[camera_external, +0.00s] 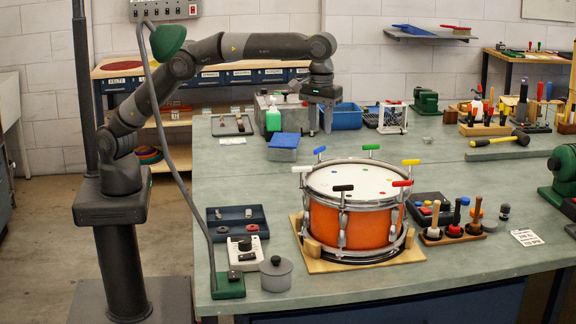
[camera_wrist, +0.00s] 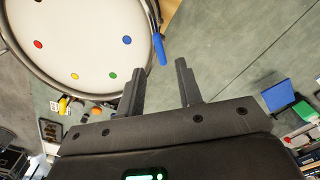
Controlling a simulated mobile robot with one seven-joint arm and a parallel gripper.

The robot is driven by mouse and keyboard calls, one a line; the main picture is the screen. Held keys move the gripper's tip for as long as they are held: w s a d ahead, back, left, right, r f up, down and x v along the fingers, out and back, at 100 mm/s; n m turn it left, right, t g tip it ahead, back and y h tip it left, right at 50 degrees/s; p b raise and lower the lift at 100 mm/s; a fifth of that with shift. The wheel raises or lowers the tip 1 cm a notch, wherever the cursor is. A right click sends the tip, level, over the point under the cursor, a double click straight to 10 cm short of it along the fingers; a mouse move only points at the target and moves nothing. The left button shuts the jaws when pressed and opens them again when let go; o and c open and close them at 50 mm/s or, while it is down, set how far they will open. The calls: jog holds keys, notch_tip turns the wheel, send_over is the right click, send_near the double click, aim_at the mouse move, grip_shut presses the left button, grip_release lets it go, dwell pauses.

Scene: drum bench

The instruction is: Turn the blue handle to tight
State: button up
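The orange drum (camera_external: 345,225) stands on a wooden base on the bench. Several coloured T-handles ring its rim. The blue handle (camera_external: 319,150) is at the back left of the rim, between the white handle (camera_external: 302,169) and the green handle (camera_external: 371,147). My gripper (camera_external: 324,122) is above and behind it, pointing down. In the wrist view the blue handle (camera_wrist: 160,48) lies just beyond the fingertips, roughly in line with the gap between them. My gripper (camera_wrist: 161,66) is open and empty there. The handle looks apart from both fingers.
A blue-lidded box (camera_external: 284,142) stands behind the drum to the left, with a green bottle (camera_external: 273,118) beyond it. A black tray (camera_external: 236,217) and a grey pot (camera_external: 276,274) are at the front left. Mallets (camera_external: 456,218) stand to the right.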

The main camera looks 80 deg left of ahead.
aim_at(320, 147)
notch_tip(320, 147, down, 8)
dwell(0.4)
grip_shut()
